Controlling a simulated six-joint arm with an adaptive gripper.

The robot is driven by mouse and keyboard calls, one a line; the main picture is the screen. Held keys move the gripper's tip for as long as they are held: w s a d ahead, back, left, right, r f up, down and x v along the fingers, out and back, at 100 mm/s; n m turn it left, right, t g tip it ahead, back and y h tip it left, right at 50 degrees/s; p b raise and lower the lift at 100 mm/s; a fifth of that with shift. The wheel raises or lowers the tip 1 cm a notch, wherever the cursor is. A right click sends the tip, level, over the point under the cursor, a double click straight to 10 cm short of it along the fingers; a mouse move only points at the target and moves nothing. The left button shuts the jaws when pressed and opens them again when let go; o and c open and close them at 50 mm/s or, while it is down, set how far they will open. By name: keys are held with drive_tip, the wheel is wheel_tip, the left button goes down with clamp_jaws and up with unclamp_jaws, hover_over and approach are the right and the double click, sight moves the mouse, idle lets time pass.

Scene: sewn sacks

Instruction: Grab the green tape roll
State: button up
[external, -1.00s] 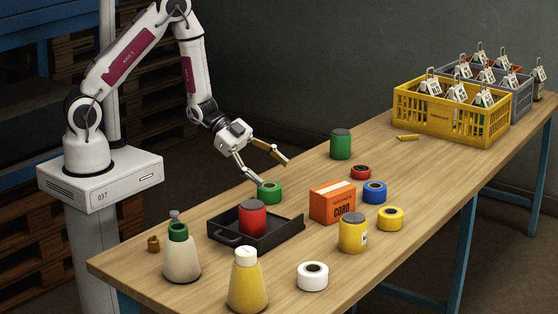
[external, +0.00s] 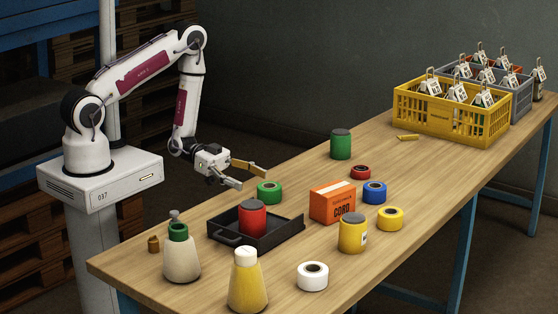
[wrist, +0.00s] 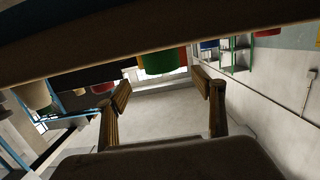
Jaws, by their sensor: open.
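The green tape roll (external: 269,192) lies flat on the wooden table, behind the black tray and left of the orange cord box. My gripper (external: 253,178) is open and empty, with its fingers spread, just left of and slightly above the roll in the external view. The fingers point to the right, nearly level, and look apart from the roll. In the wrist view the two fingers (wrist: 162,82) are wide apart with nothing between them. A green shape shows beyond them at the top; I cannot tell whether it is the roll.
The black tray (external: 286,231) holds a red can (external: 252,217). The orange cord box (external: 332,202), blue roll (external: 375,192), red roll (external: 361,172) and green can (external: 341,144) stand to the right. A yellow crate (external: 450,125) stands at the far end.

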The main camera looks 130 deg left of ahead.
sight(279, 194)
drive_tip(key=shift+w, duration=0.15)
drive_tip(key=shift+w+f, duration=0.25)
drive_tip(key=shift+w, duration=0.9)
drive_tip(key=shift+w, duration=0.1)
drive_tip(key=shift+w+a+f, duration=0.1)
drive_tip(key=shift+w+f, duration=0.1)
drive_tip(key=shift+w, duration=0.6)
drive_tip(key=shift+w+a+f, duration=0.1)
drive_tip(key=shift+w+f, duration=0.05)
drive_tip(key=shift+w, duration=0.7)
drive_tip(key=shift+w+a+f, duration=0.1)
drive_tip(key=shift+w+f, duration=0.1)
drive_tip(key=shift+w, duration=0.6)
drive_tip(key=c, duration=1.2)
